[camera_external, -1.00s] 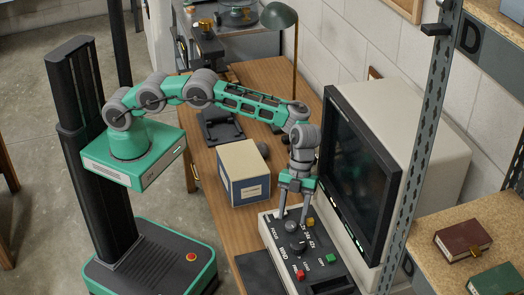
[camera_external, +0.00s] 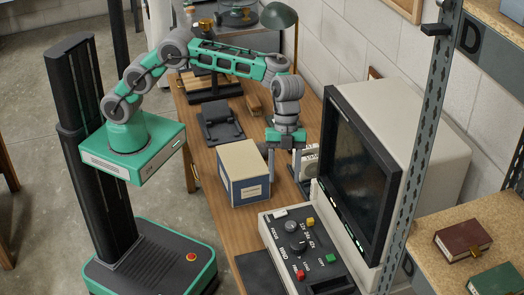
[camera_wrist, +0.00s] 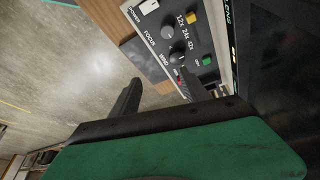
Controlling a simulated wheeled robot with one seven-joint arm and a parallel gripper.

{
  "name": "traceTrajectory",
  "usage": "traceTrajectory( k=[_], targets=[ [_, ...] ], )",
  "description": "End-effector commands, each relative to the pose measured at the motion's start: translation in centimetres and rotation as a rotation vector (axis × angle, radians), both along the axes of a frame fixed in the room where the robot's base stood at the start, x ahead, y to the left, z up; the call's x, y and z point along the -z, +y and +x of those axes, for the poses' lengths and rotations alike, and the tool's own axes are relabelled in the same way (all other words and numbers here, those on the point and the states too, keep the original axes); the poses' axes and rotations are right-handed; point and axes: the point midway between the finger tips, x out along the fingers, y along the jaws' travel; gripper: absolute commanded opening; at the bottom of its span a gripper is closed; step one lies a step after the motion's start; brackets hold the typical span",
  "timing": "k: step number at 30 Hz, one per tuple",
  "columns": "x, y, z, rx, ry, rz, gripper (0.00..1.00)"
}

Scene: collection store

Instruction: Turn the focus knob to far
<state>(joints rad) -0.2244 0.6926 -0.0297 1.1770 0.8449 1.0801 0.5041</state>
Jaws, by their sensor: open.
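The focus knob (camera_external: 291,226) is a round grey knob beside the printed word FOCUS on the microfilm reader's sloping control panel (camera_external: 275,252). It also shows in the wrist view (camera_wrist: 168,32). Which way its mark points is too small to tell. A darker wind knob (camera_external: 298,245) sits beside it, by the word WIND. My gripper (camera_external: 284,162) is open and empty, above and behind the panel, between the box and the screen. It touches neither knob. In the wrist view its two dark fingers (camera_wrist: 160,89) stand apart, below the knobs in the picture.
The panel also has yellow (camera_external: 310,222), green (camera_external: 330,258) and red (camera_external: 299,274) buttons. The reader's dark screen (camera_external: 358,185) rises close to my gripper's right. A white and blue box (camera_external: 240,165) stands close on its left. The space above the panel is clear.

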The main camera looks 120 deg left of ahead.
Motion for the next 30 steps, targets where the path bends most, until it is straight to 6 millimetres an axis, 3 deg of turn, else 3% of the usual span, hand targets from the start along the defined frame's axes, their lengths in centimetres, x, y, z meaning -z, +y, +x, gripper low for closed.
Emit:
traceTrajectory(
  k=[1,3,6,9,21,27,30],
  targets=[
    [-2.3,-0.8,-1.5,-0.068,0.000,0.004,0.54],
    [-4.5,-1.5,-3.8,-0.184,0.008,0.008,0.54],
    [-6.8,-2.2,-7.6,-0.339,0.013,0.013,0.54],
    [-7.8,-2.4,-10.9,-0.461,0.017,0.016,0.54],
    [-7.8,-1.6,-19.6,-0.782,0.017,0.023,0.54],
    [-6.9,-0.5,-22.7,-0.963,0.027,0.026,0.54],
    [-6.4,0.3,-22.1,-1.101,0.059,0.032,0.54]
  ],
)
